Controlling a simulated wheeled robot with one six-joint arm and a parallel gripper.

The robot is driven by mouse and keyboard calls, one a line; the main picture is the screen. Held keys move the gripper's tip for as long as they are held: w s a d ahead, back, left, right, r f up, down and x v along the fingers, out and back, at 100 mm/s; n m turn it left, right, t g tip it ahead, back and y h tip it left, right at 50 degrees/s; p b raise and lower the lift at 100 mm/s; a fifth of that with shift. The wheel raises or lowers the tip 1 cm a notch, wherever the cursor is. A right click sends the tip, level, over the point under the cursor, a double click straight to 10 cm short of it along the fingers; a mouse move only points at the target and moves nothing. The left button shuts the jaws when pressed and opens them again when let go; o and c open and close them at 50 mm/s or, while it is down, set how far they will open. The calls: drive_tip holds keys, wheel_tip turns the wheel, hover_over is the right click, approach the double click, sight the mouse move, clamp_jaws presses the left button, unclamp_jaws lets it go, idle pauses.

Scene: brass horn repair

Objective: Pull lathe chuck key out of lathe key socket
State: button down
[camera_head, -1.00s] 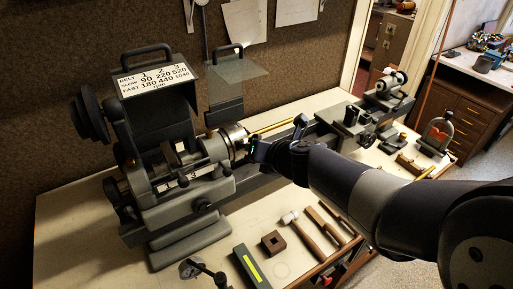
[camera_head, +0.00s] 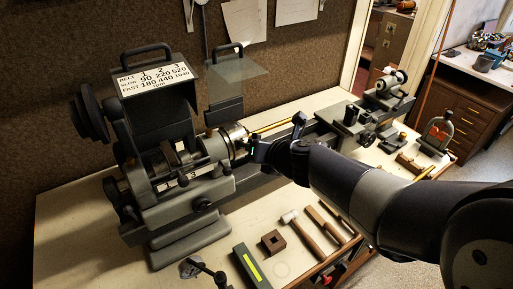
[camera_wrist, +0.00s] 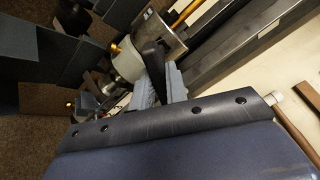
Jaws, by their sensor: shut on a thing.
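The lathe chuck (camera_head: 236,136) is a bright metal cylinder on the spindle, and it also shows in the wrist view (camera_wrist: 163,36). My gripper (camera_head: 252,147) is right beside the chuck's near side. In the wrist view my gripper (camera_wrist: 160,86) has its two grey ribbed fingers shut on a dark bar, the lathe chuck key (camera_wrist: 152,58). The key reaches from between the fingers up to the chuck's side. The key socket is hidden, so I cannot tell how deep the key sits. In the head view the key is hidden by my gripper.
A brass rod (camera_head: 272,128) sticks out of the chuck to the right, close above my gripper. The lathe headstock (camera_head: 175,170) stands to the left.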

drive_tip(key=shift+p+v, duration=0.8)
drive_tip(key=shift+v, duration=1.25)
drive_tip(key=shift+r, duration=0.1)
drive_tip(key=s+d+r, duration=0.2)
drive_tip(key=s+r, duration=0.2)
drive_tip(key=r, duration=0.1)
drive_tip(key=shift+d, duration=0.4)
